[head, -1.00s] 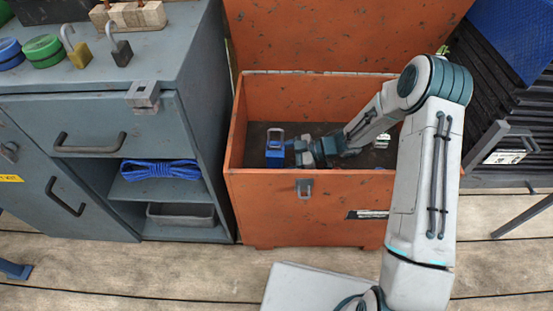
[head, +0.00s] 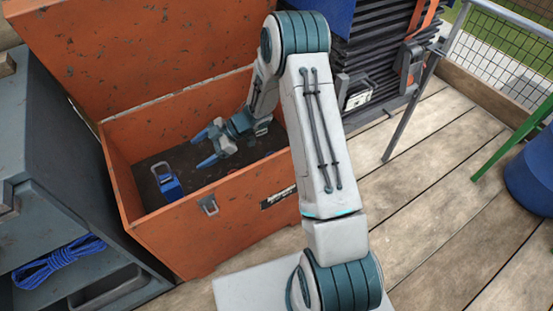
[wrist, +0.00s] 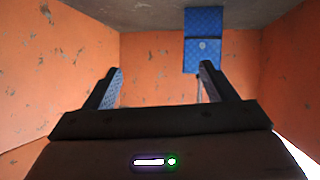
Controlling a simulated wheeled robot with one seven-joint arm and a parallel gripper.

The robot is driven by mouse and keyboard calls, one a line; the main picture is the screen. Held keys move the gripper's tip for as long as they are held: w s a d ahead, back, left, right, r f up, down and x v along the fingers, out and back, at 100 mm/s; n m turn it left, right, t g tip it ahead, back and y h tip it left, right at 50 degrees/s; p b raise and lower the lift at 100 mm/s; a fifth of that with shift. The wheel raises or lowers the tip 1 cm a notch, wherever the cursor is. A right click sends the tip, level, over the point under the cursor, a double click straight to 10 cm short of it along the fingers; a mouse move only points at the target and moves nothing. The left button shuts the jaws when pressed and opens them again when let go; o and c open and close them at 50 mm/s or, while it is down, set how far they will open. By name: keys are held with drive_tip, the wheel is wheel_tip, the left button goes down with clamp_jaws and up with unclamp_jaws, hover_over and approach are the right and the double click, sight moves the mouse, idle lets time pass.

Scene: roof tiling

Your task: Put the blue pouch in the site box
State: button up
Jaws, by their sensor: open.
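The blue pouch (head: 168,184), with a pale loop at its top, stands on the dark floor inside the orange site box (head: 185,240), near its left end. It also shows in the wrist view (wrist: 203,52), at the top right of centre beyond the right fingertip. The box's lid is open and leans back. My gripper (head: 207,150) is inside the box, to the right of the pouch, with its fingers spread towards the left. The gripper (wrist: 160,70) is open and empty in the wrist view, apart from the pouch.
A grey cabinet (head: 50,160) stands left of the box, with coiled blue rope (head: 58,262) on its shelf. A dark slatted stack (head: 375,45) stands behind right. A metal railing (head: 440,70) and a blue drum (head: 530,175) are farther right. The plank floor there is mostly clear.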

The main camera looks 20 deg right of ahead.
drive_tip(key=w+d+r+m+t+h, duration=0.3)
drive_tip(key=d+r+m+t+h, duration=0.1)
drive_tip(key=d+r, duration=0.25)
drive_tip(key=w+d+r+m+t+h, duration=0.3)
drive_tip(key=d+r+m+t+h, duration=0.15)
drive_tip(key=d+r, duration=0.2)
drive_tip(key=s+d+r+m+g+h, duration=0.2)
drive_tip(key=s+d+r+m+h, duration=0.3)
drive_tip(key=s+d, duration=0.3)
drive_tip(key=s+a+m+g, duration=0.1)
drive_tip(key=s+m+g, duration=0.1)
drive_tip(key=s, duration=0.9)
drive_tip(key=s+a+r+m+g+y, duration=0.1)
drive_tip(key=s+a+m+g, duration=0.1)
drive_tip(key=s, duration=1)
drive_tip(key=shift+s+a+r+m+g, duration=0.15)
drive_tip(key=shift+a+m+g, duration=0.1)
drive_tip(key=shift+m+g, duration=0.55)
drive_tip(key=shift+y, duration=0.25)
